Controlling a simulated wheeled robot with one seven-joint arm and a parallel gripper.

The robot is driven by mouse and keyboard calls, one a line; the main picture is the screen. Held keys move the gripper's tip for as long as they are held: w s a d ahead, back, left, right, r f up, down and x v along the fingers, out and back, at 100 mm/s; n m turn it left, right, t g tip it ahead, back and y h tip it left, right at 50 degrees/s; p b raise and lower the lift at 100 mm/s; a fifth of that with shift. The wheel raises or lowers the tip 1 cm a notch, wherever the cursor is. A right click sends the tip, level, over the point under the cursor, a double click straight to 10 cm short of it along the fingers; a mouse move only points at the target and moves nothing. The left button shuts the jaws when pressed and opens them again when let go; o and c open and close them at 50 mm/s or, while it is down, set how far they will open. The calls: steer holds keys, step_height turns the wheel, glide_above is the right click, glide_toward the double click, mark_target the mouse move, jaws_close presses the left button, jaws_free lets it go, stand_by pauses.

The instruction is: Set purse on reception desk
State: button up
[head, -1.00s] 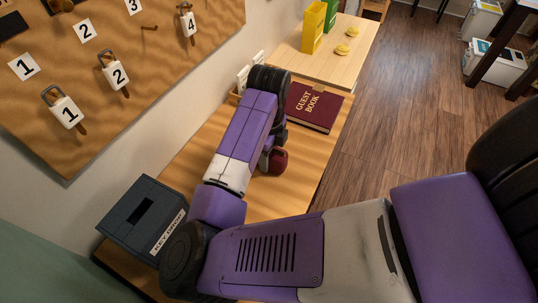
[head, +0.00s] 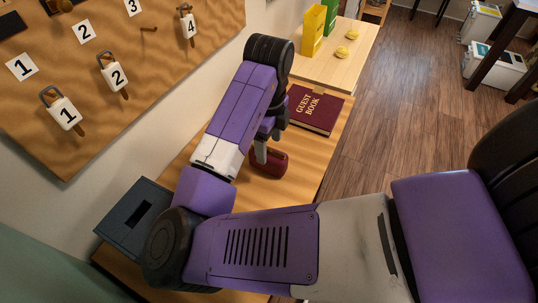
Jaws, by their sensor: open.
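The purse, a small dark red item (head: 272,164), rests on the wooden reception desk (head: 300,155) near its middle. My gripper (head: 262,154) is just above and beside the purse, partly hidden behind my purple arm. It is open, and one pale finger shows close to the purse's left side. I cannot tell whether it touches the purse. The purse's far left part is hidden by the gripper.
A dark red guest book (head: 315,108) lies behind the purse. A grey key drop box (head: 135,222) stands at the desk's near left. A pegboard with numbered tags (head: 120,60) hangs on the left wall. A lighter counter (head: 335,65) holds yellow and green holders.

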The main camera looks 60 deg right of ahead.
step_height(320, 180, up, 5)
steer(key=shift+s+d+r, duration=0.1)
steer(key=shift+d+r, duration=0.05)
steer(key=shift+d, duration=0.05)
steer(key=s+d+r+n+h, duration=0.1)
steer(key=d+r+n+h, duration=0.2)
steer(key=d+n+h, duration=0.45)
steer(key=s+d+r+n+h, duration=0.2)
steer(key=d+r+h, duration=0.15)
steer(key=d, duration=0.75)
steer(key=n+t+y, duration=0.5)
steer(key=n+t, duration=0.9)
steer(key=n, duration=0.9)
glide_above(270, 151)
steer(key=a, duration=0.2)
steer(key=f, duration=0.6)
steer(key=s+f, duration=0.1)
steer(key=f, duration=0.1)
steer(key=shift+a+f, duration=0.15)
steer(key=shift+f, duration=0.25)
steer(key=s+a+n+y, duration=0.3)
steer(key=s+a+y, duration=0.3)
steer(key=s+a, duration=1.1)
steer(key=a, duration=0.2)
steer(key=shift+s+a+f+t, duration=0.15)
steer(key=shift+s+a+t, duration=0.15)
steer(key=shift+a+t, duration=0.1)
